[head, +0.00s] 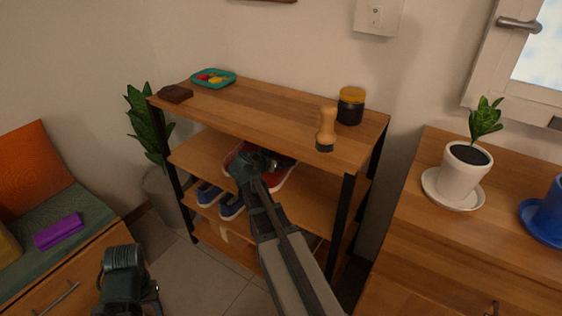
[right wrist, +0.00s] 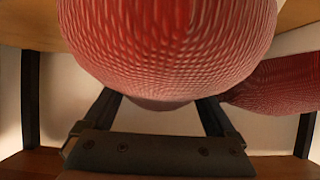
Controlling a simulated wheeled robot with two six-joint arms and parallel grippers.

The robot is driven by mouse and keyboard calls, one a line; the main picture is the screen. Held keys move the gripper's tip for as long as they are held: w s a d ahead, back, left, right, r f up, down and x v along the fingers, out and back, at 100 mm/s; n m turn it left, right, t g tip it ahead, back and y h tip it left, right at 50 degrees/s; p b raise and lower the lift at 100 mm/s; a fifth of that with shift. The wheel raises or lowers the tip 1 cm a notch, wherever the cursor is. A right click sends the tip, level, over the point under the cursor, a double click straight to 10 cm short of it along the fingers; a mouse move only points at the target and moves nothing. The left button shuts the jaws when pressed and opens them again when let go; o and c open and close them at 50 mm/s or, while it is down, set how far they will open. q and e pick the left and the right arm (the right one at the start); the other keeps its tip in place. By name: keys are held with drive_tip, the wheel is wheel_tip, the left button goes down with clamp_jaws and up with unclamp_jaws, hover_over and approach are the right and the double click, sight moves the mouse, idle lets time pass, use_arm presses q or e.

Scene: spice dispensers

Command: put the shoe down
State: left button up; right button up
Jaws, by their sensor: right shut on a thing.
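A red shoe (right wrist: 170,45) fills the upper middle of the right wrist view, very close to the camera. A second red shoe part (right wrist: 275,83) shows at its right. In the head view, red shoe fabric (head: 283,174) shows on the middle shelf (head: 206,158) of the rack, partly behind my right gripper (head: 252,164). My right gripper is shut on the near red shoe, under the rack's top board. The shoe's underside and its contact with the shelf are hidden. My left gripper (head: 127,285) is low at the left; its fingers are not clear.
Blue shoes (head: 231,207) stand on the shelf below. Black posts (head: 341,225) bound the rack. On top are a wooden grinder (head: 326,128), a jar (head: 351,106), a teal tray (head: 213,78) and a brown block (head: 175,94). A potted plant (head: 466,165) stands right.

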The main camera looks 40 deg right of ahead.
sight(265, 175)
drive_tip(key=shift+f, duration=0.1)
drive_tip(key=o, duration=1.3)
drive_tip(key=shift+a+r, duration=0.15)
drive_tip(key=shift+r, duration=0.15)
drive_tip(key=p+v, duration=0.5)
drive_tip(key=v, duration=0.5)
drive_tip(key=shift+s+a, duration=0.15)
drive_tip(key=shift+s+a+r+p, duration=0.25)
drive_tip(key=shift+a+p, duration=0.15)
drive_tip(key=shift+a, duration=0.1)
